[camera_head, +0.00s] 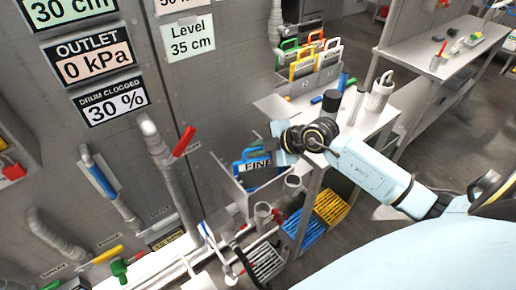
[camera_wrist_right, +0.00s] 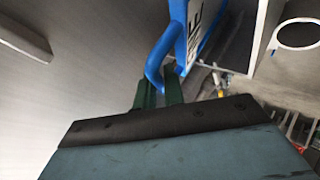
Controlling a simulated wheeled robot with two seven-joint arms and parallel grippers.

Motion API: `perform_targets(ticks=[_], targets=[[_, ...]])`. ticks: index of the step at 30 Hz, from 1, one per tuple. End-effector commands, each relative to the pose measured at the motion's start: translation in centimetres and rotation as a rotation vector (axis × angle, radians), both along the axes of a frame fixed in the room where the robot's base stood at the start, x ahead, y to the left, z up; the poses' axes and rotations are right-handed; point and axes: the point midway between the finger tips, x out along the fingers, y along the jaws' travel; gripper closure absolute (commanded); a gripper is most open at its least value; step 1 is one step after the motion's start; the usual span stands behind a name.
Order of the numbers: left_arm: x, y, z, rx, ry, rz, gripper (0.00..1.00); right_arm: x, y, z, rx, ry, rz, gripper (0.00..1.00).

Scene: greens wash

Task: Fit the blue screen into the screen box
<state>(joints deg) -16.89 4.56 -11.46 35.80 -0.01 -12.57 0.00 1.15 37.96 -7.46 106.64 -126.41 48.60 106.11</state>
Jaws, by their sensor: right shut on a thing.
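The blue screen (camera_head: 247,157), with a blue handle and a white plate marked FINE, is at the grey screen box (camera_head: 237,190) on the wall. Its lower part is hidden behind the box's front edge, so I cannot tell how deep it sits. My right gripper (camera_head: 281,158) is at the screen's right side. In the right wrist view the blue screen (camera_wrist_right: 176,32) has its handle end between the two green fingers (camera_wrist_right: 160,90), which are shut on it. The grey box wall (camera_wrist_right: 262,40) is beside it. My left gripper is not in view.
A rack of coloured screens (camera_head: 315,65) stands on the bench (camera_head: 368,122) behind my right arm. A red-handled pipe (camera_head: 172,165) rises left of the box. Blue and yellow crates (camera_head: 331,207) are below the bench.

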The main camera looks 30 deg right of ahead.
Motion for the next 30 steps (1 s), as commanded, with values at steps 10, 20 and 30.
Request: perform_targets(ticks=[10,20,30], targets=[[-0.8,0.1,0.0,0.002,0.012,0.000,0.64,0.1,0.0,-0.1,0.000,-0.002,0.000,0.84],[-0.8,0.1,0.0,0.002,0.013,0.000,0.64,0.0,0.0,-0.1,0.000,-0.002,0.001,0.68],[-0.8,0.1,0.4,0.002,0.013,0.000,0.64,-2.2,-1.2,2.0,-0.001,-0.001,0.001,0.68]])
